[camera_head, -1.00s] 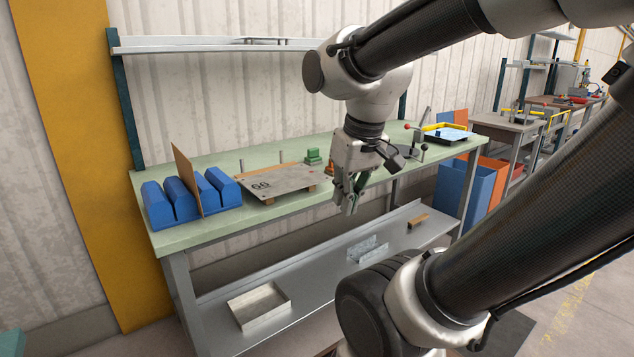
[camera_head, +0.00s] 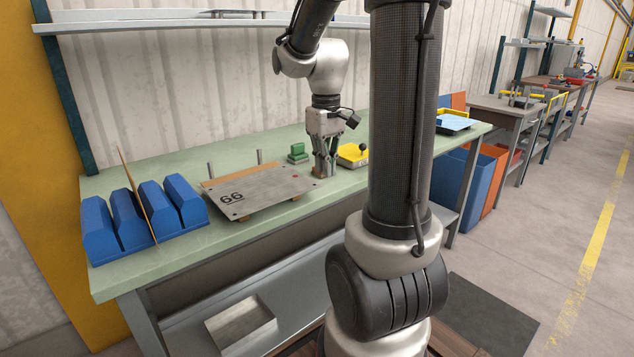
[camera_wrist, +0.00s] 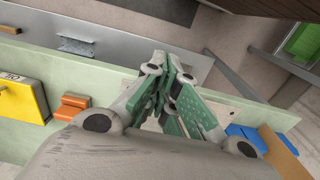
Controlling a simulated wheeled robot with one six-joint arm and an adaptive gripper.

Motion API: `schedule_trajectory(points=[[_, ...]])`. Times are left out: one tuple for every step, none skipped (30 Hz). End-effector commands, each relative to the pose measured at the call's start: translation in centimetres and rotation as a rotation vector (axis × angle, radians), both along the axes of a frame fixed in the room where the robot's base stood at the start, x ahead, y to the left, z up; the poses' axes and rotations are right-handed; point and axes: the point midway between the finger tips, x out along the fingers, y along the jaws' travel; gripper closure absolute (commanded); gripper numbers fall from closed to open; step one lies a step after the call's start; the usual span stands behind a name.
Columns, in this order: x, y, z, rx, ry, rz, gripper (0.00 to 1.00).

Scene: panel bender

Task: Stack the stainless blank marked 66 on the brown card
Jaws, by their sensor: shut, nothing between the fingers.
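The stainless blank marked 66 (camera_head: 262,193) is a flat grey plate with holes and a small red mark. It lies raised on brown supports on the green bench. A thin brown card (camera_head: 135,190) stands upright in the blue slotted rack (camera_head: 182,200) to its left. A brown strip (camera_head: 232,175) also shows along the blank's back edge. My gripper (camera_head: 326,174) points down, shut and empty, just beyond the blank's right end; I cannot tell whether it touches. In the wrist view, the gripper's fingers (camera_wrist: 172,82) hide much of the blank.
Two pins stand behind the blank. A green block (camera_head: 298,152) and a yellow item (camera_head: 352,154) are near my gripper. An orange block (camera_wrist: 70,107) shows in the wrist view. The lower shelf holds a metal tray (camera_head: 240,322). The bench front is clear.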

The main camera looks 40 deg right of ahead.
Motion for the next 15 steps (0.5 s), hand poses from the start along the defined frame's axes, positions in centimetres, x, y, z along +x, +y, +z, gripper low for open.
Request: schedule_trajectory(points=[[0.0, 0.0, -0.4, 0.001, 0.002, 0.003, 1.00], [0.0, 0.0, -0.7, 0.001, 0.003, 0.004, 1.00], [0.0, 0.0, -1.2, 0.001, 0.004, 0.003, 1.00], [-0.1, 0.0, -1.7, 0.001, 0.004, 0.003, 1.00], [-0.1, 0.0, -2.2, 0.002, 0.006, 0.003, 1.00], [-0.1, 0.0, -3.0, 0.002, 0.005, 0.003, 1.00], [-0.1, 0.0, -3.6, 0.002, 0.006, 0.003, 1.00], [-0.1, 0.1, -4.3, 0.002, 0.007, 0.003, 1.00], [-0.1, 0.0, -5.2, 0.002, 0.006, 0.003, 1.00], [-0.1, 0.0, -5.8, 0.002, 0.006, 0.003, 1.00], [-0.2, 0.1, -6.5, 0.002, 0.008, 0.003, 1.00], [-0.1, 0.1, -7.4, 0.002, 0.006, 0.003, 1.00], [-0.1, 0.1, -8.0, 0.002, 0.006, 0.003, 1.00], [-0.2, 0.1, -8.7, 0.002, 0.007, 0.003, 1.00], [-0.1, 0.0, -9.4, 0.002, 0.006, 0.002, 1.00]])
